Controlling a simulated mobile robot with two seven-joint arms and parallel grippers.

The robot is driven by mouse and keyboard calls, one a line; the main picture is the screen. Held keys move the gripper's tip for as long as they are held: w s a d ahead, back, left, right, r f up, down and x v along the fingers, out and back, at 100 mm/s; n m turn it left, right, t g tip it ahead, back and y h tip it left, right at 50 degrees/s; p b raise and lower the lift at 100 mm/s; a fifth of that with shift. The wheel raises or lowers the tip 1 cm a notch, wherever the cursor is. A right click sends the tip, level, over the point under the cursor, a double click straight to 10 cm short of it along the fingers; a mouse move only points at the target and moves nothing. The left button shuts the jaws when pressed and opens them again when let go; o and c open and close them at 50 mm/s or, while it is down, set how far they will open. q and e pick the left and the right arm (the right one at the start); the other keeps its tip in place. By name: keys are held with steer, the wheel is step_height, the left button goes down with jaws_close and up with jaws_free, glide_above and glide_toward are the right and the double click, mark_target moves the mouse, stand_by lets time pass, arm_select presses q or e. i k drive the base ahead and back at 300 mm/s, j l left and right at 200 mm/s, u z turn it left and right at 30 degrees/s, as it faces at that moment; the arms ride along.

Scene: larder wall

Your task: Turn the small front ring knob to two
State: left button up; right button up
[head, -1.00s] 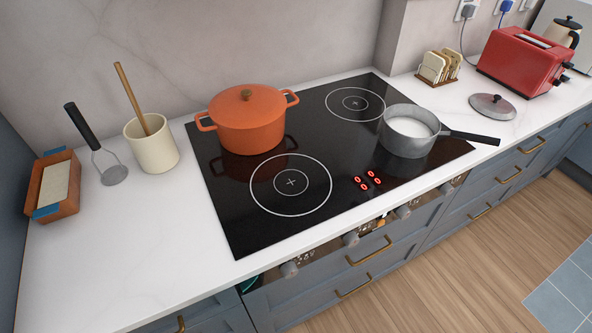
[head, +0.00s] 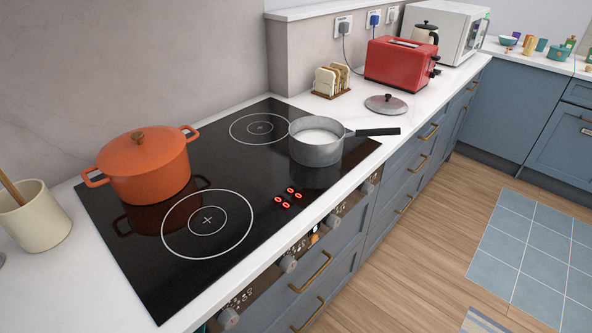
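A row of several grey knobs runs along the front panel under the hob (head: 150,270). One knob (head: 229,318) is at the near end, then a second (head: 288,263), a third (head: 332,220) and a fourth (head: 367,187) at the far end. Their markings are too small to read, so I cannot tell which is for the small front ring. A red display (head: 288,198) on the hob shows several digits that look like zeros. A grey saucepan (head: 316,150) with white liquid stands at the hob's front right and hides the surface under it. Neither gripper is in view.
An orange lidded pot (head: 145,168) stands at the back left of the hob. A pan lid (head: 386,104), toast rack (head: 332,80) and red toaster (head: 400,63) are on the counter to the right. The wooden floor (head: 415,240) before the drawers is clear.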

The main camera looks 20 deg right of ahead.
mark_target(333, 221)
steer(key=k+l, duration=0.1)
steer(key=l, duration=0.5)
steer(key=k+l, duration=0.1)
steer(key=l, duration=1.15)
steer(key=k, duration=0.05)
